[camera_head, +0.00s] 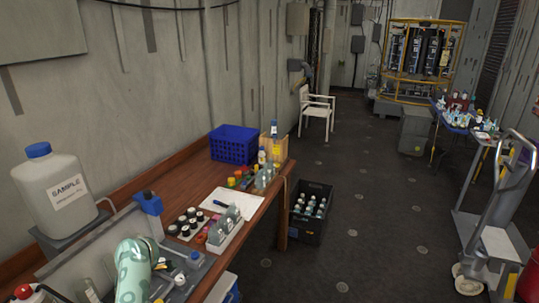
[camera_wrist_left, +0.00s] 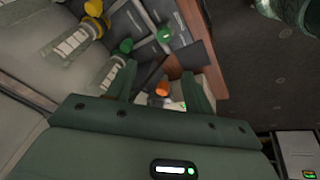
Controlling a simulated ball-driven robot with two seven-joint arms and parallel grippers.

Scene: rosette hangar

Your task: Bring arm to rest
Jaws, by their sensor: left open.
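My left arm (camera_head: 135,268) shows as a pale green link at the bottom left of the head view, over the near end of the wooden bench (camera_head: 262,212). In the left wrist view my left gripper (camera_wrist_left: 159,70) is open, with its two dark green fingers apart. No object is held between them. An orange cap (camera_wrist_left: 162,89) shows in the gap, beyond the fingers. A labelled bottle with a yellow cap (camera_wrist_left: 94,8) and another with a green cap (camera_wrist_left: 126,46) lie to the upper left. My right gripper is not in view.
A large sample jug (camera_head: 62,195) stands at the bench's left. A vial rack (camera_head: 226,230), a blue basket (camera_head: 234,144) and several bottles occupy the bench. A black crate (camera_head: 309,232) stands on the floor beside it. A trolley (camera_head: 490,235) is at right; the floor between is clear.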

